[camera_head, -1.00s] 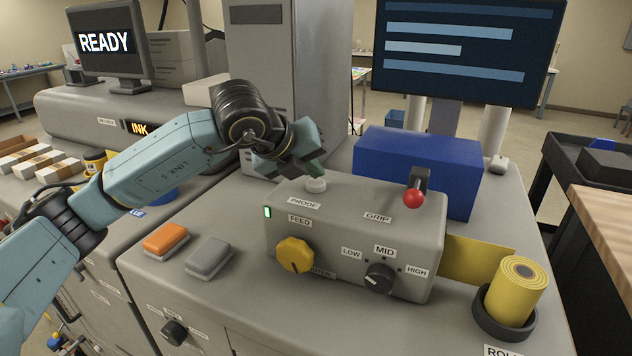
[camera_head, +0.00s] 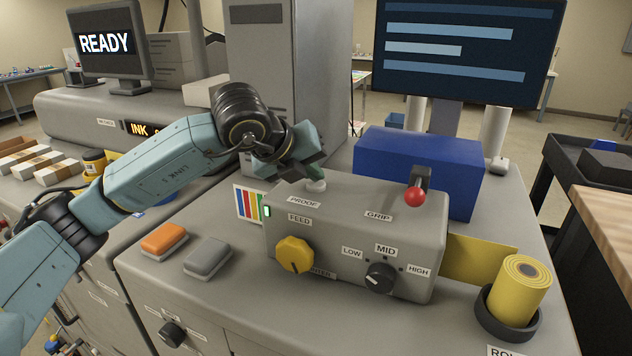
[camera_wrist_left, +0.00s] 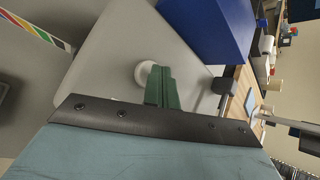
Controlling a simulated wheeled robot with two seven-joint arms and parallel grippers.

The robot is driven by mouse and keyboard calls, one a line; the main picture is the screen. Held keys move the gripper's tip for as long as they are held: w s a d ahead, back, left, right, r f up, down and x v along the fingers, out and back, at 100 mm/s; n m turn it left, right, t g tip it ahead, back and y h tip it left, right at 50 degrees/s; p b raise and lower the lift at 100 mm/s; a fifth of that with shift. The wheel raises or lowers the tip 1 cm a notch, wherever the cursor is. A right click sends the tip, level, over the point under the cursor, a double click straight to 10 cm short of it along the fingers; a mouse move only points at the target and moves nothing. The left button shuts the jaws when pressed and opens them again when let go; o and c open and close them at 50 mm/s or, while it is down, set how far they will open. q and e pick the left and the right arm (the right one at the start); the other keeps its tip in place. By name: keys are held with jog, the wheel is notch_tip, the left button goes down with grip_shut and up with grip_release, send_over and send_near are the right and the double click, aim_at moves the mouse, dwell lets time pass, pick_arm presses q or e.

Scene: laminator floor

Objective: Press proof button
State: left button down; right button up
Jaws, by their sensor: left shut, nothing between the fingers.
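The proof button is a small white round knob (camera_head: 317,186) on top of the grey control box (camera_head: 350,262), behind the PROOF label (camera_head: 304,202). In the left wrist view the white button (camera_wrist_left: 144,74) shows beside my green fingertips. My left gripper (camera_head: 312,174) is shut and empty, with its tips right at the button. The fingers partly cover the button, and I cannot tell whether they touch it. A sheet with coloured stripes (camera_head: 247,204) stands at the left side of the box; it also shows in the left wrist view (camera_wrist_left: 38,30). My right gripper is not in view.
The box carries a yellow FEED knob (camera_head: 295,255), a black LOW-MID-HIGH knob (camera_head: 380,278) and a red-tipped GRIP lever (camera_head: 415,196). A blue block (camera_head: 417,165) stands behind it. Orange (camera_head: 164,238) and grey (camera_head: 208,256) pads lie left. A yellow roll (camera_head: 520,290) stands right.

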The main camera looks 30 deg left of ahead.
aim_at(312, 186)
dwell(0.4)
pick_arm(q)
jog(key=shift+r+p, duration=0.4)
jog(key=shift+r, duration=0.5)
jog(key=shift+r, duration=0.1)
jog(key=shift+r+p, duration=1.4)
jog(key=shift+r, duration=1.05)
jog(key=shift+f, duration=0.1)
